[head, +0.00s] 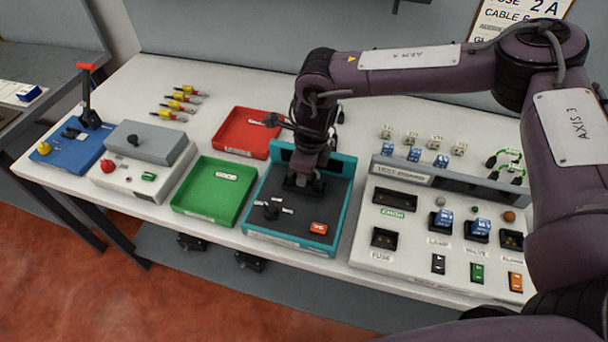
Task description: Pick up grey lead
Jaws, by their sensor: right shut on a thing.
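My right gripper (303,184) points down over the dark top of a teal-edged box (333,215), close to its surface. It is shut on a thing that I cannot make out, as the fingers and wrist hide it. I cannot pick out a grey lead for certain anywhere in the head view. Green leads (510,158) with black ends stand at the right, behind the test board. My left gripper is not in view.
A red tray (229,146) and a green tray (193,207) lie left of the teal box. The white test board (398,268) stands right. Several yellow-handled pieces (183,97) lie at the back left. Further left are grey-white (128,185) and blue (62,157) devices.

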